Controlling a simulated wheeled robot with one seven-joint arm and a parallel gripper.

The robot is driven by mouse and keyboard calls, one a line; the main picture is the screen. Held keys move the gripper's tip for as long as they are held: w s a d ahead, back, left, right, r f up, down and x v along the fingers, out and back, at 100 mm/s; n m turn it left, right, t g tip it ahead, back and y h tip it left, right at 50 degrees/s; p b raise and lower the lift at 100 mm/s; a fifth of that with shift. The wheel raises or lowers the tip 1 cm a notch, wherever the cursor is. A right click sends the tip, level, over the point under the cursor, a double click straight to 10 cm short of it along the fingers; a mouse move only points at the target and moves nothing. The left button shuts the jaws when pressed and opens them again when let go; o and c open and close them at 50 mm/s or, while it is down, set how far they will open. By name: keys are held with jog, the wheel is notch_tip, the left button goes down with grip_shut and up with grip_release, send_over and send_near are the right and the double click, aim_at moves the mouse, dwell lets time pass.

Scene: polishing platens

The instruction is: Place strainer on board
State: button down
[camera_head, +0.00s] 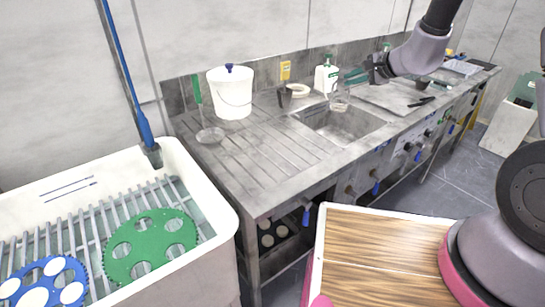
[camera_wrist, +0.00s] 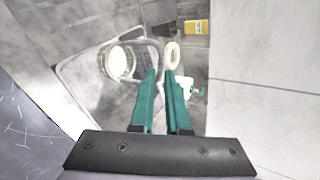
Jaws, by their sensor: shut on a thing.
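The strainer (camera_head: 340,97) looks like a small, pale, see-through basket. The exact contact is hard to see. The board (camera_head: 395,95) is a flat grey slab on the counter right of the sink, with small dark items (camera_head: 421,101) on its edge.
A white bottle with a green cap (camera_head: 322,80) stands behind the strainer, close to my fingers. A white ring (camera_head: 294,90), a yellow bottle (camera_head: 285,70) and a white bucket (camera_head: 230,93) stand left along the wall. A green-handled ladle (camera_head: 210,135) rests on the ribbed drainer (camera_head: 255,150).

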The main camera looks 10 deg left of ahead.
jog(key=s+a+f+n+g+y, duration=0.1)
jog(key=s+a+n+g+y, duration=0.15)
jog(key=s+a, duration=0.65)
jog(key=s+a+f+n+g+y, duration=0.1)
jog(key=s+a+f+n+g, duration=0.3)
jog(key=a, duration=0.8)
notch_tip(320, 180, down, 8)
jog(key=s+a+t, duration=0.1)
jog(key=shift+s+r, duration=0.15)
jog(key=shift+s, duration=0.2)
jog(key=c, duration=0.9)
grip_release()
